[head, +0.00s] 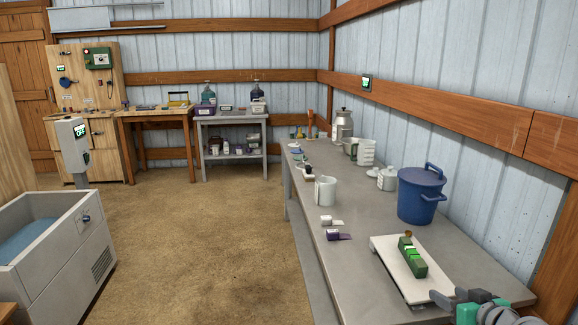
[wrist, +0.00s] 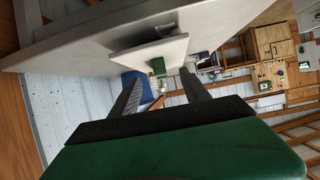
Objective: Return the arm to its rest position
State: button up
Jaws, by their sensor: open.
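My arm's end shows only partly in the head view, at the bottom right by the bench's near end. In the wrist view my gripper (wrist: 160,78) has its two dark fingers spread apart with nothing held between them. The picture there is turned, with the grey bench (wrist: 85,35) along the top. Beyond the fingertips are a white board (wrist: 160,50) and a green block (wrist: 157,67). The gripper looks apart from both. In the head view the green block (head: 415,262) sits on the white board (head: 385,246), with a small brown piece at its far end.
A blue lidded pot (head: 420,197) stands behind the board near the wall. A white mug (head: 325,190), purple roll (head: 334,236) and white jar (head: 387,179) stand along the grey bench (head: 365,285). The floor (head: 205,235) left of the bench is clear, up to a grey tub (head: 75,262).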

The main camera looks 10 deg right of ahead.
jog(key=w+a+r+n+g+y+p, duration=0.1)
jog(key=w+a+p, duration=0.1)
jog(key=a, duration=0.4)
jog(key=w+a+r+g+y+p, duration=0.1)
jog(key=a+r+g+p, duration=0.15)
jog(key=a, duration=0.45)
jog(key=w+a+r+n+g+y+p, duration=0.1)
jog(key=w+a+p, duration=0.1)
jog(key=a, duration=0.4)
jog(key=s+a+r+g+p, duration=0.2)
jog(key=s+a+r+p, duration=0.1)
jog(key=s+a, duration=0.3)
jog(key=s+a+r+g+h+p, duration=0.1)
jog(key=s+a+r+g+p, duration=0.2)
jog(key=a, duration=0.8)
jog(key=s+p, duration=0.2)
jog(key=s, duration=0.1)
jog(key=shift+a+r+p, duration=0.15)
jog(key=shift+r+p, duration=0.2)
jog(key=shift+r, duration=0.05)
jog(key=shift+c, duration=0.5)
